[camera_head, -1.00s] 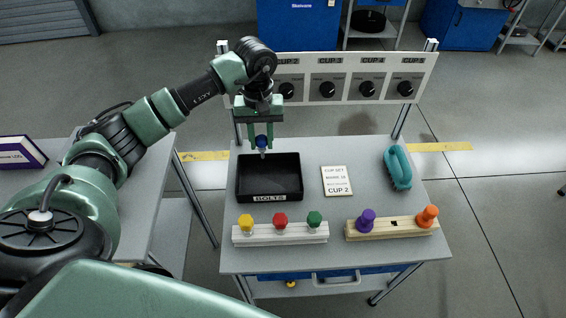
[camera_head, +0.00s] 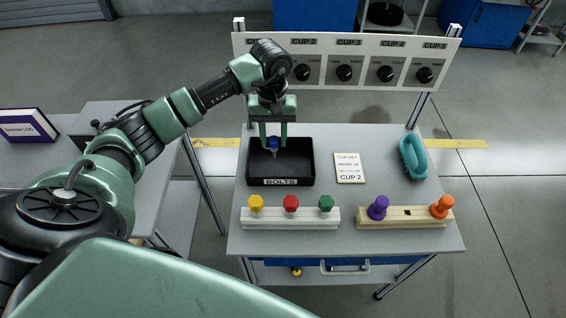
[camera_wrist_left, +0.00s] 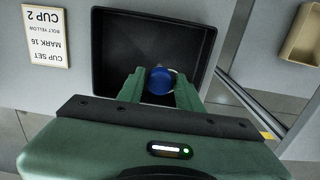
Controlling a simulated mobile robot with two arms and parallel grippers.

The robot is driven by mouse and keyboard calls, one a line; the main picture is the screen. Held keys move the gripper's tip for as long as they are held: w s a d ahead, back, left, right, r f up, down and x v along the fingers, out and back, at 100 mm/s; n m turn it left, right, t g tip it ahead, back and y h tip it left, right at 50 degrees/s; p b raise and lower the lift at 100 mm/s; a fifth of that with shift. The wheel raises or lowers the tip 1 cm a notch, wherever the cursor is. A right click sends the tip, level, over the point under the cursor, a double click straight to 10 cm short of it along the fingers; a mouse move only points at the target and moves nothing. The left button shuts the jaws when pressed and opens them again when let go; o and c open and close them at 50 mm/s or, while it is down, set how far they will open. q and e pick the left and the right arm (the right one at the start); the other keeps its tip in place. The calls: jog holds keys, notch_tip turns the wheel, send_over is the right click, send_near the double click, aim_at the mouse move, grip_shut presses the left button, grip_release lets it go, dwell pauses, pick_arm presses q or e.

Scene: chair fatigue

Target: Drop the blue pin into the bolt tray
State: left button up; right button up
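The blue pin (camera_head: 273,144) has a blue head and a paler tip below. My left gripper (camera_head: 273,147) points down and is shut on it, with one finger on each side. In the left wrist view, the blue head (camera_wrist_left: 160,81) sits between the fingertips (camera_wrist_left: 160,88). The bolt tray (camera_head: 281,182) is black, open and labelled BOLTS. The pin hangs over the rear left part of the tray, in front of its dark floor. I cannot tell whether its tip touches the floor. No other pin shows in the tray. My right gripper is out of view.
A white rack (camera_head: 290,224) holds yellow, red and green pins in front of the tray. A wooden rack (camera_head: 403,223) holds purple and orange pins. A cup panel (camera_head: 345,44) stands behind.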

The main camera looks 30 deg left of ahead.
pick_arm(q)
jog(key=shift+o, duration=0.8)
notch_tip(320, 180, up, 8)
jog(key=shift+f+b, duration=0.1)
jog(key=shift+b, duration=0.25)
